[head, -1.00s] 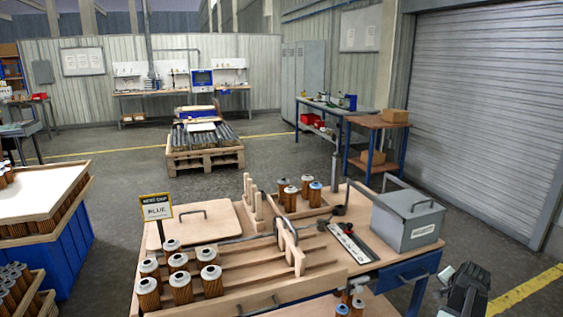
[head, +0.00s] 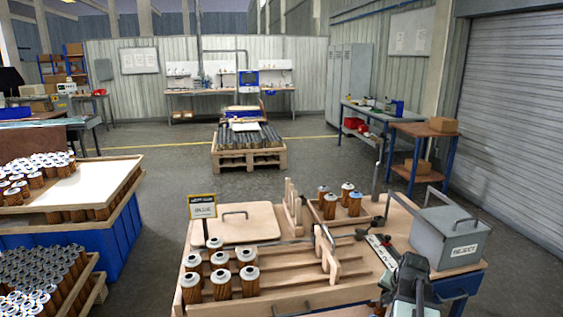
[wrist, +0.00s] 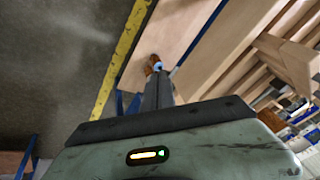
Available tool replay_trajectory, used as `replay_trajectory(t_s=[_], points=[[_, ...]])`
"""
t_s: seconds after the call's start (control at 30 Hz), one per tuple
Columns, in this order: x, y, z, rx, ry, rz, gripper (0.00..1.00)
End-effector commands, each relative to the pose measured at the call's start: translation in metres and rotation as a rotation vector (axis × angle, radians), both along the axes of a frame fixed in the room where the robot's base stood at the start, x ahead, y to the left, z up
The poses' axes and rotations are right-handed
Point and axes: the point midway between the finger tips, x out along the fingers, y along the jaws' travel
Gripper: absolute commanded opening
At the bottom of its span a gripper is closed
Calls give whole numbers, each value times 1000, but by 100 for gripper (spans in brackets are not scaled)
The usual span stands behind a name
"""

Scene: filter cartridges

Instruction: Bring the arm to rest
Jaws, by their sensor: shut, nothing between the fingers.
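My gripper (wrist: 157,78) shows in the wrist view with its dark fingers together and nothing held between them. Just beyond the fingertips is a brown cartridge with a blue end (wrist: 153,64), seen past them; I cannot tell how far apart they are. In the head view, my arm stands at the lower right, in front of the workbench's right front corner, and hides part of it.
A blue-sided crate with cartridges (head: 91,249) stands left. The floor between has free room.

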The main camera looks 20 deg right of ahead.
Motion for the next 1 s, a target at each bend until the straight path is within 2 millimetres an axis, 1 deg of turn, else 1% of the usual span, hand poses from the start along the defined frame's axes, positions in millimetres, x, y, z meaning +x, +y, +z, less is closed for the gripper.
replay_trajectory(t_s=[0.03,0.07,0.1,0.17,0.2,0.27,0.3,0.4,0.43,0.5,0.6,0.7,1.0], points=[[18,47,11,2,36,100,0],[26,73,13,3,59,156,0],[35,107,17,3,90,232,0],[44,159,22,2,139,347,0],[47,194,25,-2,172,426,0],[48,246,31,-11,221,543,0],[46,278,35,-18,255,619,0],[35,345,44,-39,326,779,0],[31,360,46,-44,344,817,0],[23,388,49,-55,376,886,0],[17,408,50,-66,401,938,0],[15,413,49,-68,409,952,0],[16,412,49,-67,406,948,0]])
